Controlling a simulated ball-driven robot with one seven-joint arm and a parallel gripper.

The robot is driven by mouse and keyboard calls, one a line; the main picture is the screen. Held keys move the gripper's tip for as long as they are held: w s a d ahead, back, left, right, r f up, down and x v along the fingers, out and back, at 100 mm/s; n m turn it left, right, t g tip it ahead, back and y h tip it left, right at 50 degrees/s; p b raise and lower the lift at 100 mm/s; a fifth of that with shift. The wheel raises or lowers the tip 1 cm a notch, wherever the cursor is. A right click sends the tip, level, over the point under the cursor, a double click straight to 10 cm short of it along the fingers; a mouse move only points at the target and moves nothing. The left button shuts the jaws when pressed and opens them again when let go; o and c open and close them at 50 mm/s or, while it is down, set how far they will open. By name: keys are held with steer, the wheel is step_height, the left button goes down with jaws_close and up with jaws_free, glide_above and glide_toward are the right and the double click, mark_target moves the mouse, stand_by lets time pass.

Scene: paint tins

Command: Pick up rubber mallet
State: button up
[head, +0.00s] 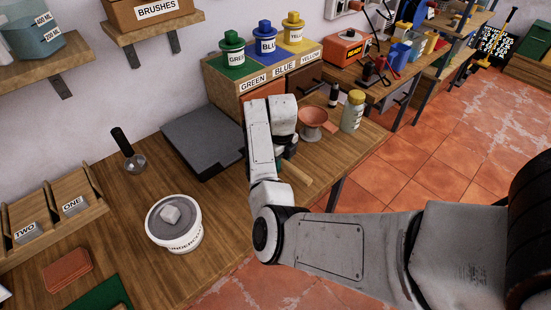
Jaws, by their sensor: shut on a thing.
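The rubber mallet shows only in part in the head view: a pale wooden handle (297,172) lies low over the workbench, just below my wrist. Its head is mostly hidden by my arm, so I cannot make out its shape. My gripper (287,152) points down at the bench's right part and is largely covered by my own forearm and wrist. It is shut on the mallet. I cannot tell whether the mallet touches the bench top.
A pink bowl-like thing (314,121) and a yellow-lidded jar (352,112) stand close right of my gripper. The colour stand (282,85) is behind. A grey slab (203,140), black-handled tool (127,150) and white tub (177,236) are left. Bench front-right is clear.

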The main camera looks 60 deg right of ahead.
mark_target(290, 169)
jaws_close()
steer(key=shift+r, duration=0.15)
steer(key=shift+w+r, duration=0.1)
steer(key=shift+r, duration=0.45)
steer(key=s+r, duration=0.1)
steer(key=r, duration=0.1)
steer(key=s+a+r+b, duration=0.1)
steer(key=s+r, duration=0.1)
steer(key=r, duration=0.1)
steer(key=s+a+r, duration=0.1)
steer(key=r, duration=0.1)
steer(key=shift+s+r, duration=0.25)
steer(key=shift+r, duration=0.1)
steer(key=s+a+r+p, duration=0.1)
steer(key=s+a+r, duration=0.2)
steer(key=s, duration=0.5)
steer(key=shift+s+a+r+p, duration=0.2)
steer(key=shift+a+r+p, duration=0.2)
steer(key=shift+r, duration=0.1)
